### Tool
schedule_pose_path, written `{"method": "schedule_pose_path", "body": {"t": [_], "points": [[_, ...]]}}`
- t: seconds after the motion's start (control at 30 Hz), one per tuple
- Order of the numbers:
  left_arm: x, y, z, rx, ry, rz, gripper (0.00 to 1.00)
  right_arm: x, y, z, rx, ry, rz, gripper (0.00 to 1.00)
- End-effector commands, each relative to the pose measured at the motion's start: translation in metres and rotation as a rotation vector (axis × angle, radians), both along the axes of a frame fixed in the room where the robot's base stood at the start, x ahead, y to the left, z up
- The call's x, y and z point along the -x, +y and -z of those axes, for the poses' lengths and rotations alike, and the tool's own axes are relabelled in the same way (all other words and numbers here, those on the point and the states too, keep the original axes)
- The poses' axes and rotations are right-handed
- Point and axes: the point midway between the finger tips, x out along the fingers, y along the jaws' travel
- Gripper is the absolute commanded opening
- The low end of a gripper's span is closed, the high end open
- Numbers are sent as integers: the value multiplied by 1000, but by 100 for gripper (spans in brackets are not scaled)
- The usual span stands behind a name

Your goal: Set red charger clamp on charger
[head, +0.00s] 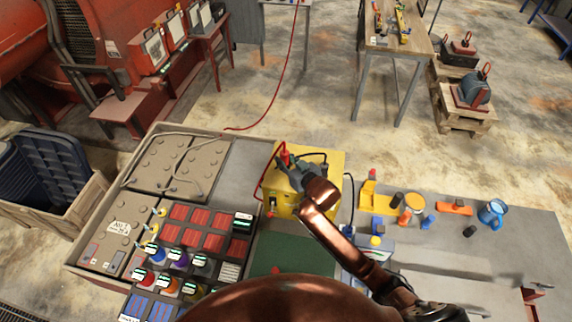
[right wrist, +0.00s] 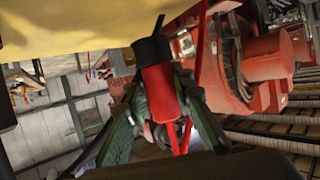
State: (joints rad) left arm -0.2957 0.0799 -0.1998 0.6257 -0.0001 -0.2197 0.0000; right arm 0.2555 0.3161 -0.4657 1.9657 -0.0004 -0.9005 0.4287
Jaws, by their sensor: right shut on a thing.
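The yellow charger (head: 330,160) stands on the bench in the middle of the head view. My right gripper (head: 288,166) is over its left part, shut on the red charger clamp (head: 284,156). In the right wrist view the red clamp (right wrist: 160,92) is between the green fingers, with a dark piece at its upper end. The yellow charger (right wrist: 70,25) fills the upper left there, close to the clamp; I cannot tell whether they touch. A red cable runs beside the clamp. My left gripper is not in view.
Left of the charger are large batteries (head: 157,162) and a rack of red blocks and coloured bottles. To the right lie yellow and orange parts and a blue mug (head: 492,212). A wooden table (head: 393,45) stands behind, across open floor.

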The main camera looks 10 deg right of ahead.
Motion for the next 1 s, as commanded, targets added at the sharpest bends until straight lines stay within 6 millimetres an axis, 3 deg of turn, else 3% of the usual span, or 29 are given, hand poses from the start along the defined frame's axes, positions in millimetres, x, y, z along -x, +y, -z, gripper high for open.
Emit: {"method": "schedule_pose_path", "body": {"t": [0.23,0.63,0.67,0.9,1.0], "points": [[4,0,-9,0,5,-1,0,-2,-5,32,0,2,2,0],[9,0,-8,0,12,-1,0,-2,-4,38,-1,0,1,0],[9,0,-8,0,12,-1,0,-2,-5,39,0,2,1,23],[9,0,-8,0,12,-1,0,-2,-5,39,0,3,1,40],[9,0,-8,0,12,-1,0,-2,-5,39,0,2,1,40]]}}
